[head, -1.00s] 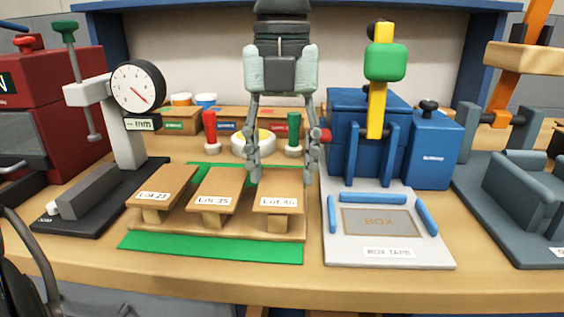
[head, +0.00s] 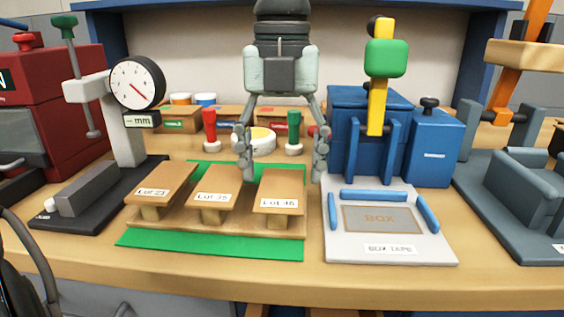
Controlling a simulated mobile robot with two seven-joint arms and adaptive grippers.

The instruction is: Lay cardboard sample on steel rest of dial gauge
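Three brown cardboard samples lie side by side on small blocks of a wooden stand (head: 222,233). They are labelled Lot 21 (head: 163,178), Lot 35 (head: 216,185) and, as far as I can read, Lot 46 (head: 280,183). The dial gauge (head: 137,83) stands at the left on a dark base. A grey steel block, apparently its rest (head: 88,188), lies bare on that base. My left gripper (head: 283,172) points down at the middle, open and empty, its fingertips around or just behind the far end of the right sample. My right gripper is not in view.
A green mat (head: 210,243) lies under the stand. A blue press with a box-tape plate (head: 335,250) is on the right. A red machine (head: 60,125) is at far left.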

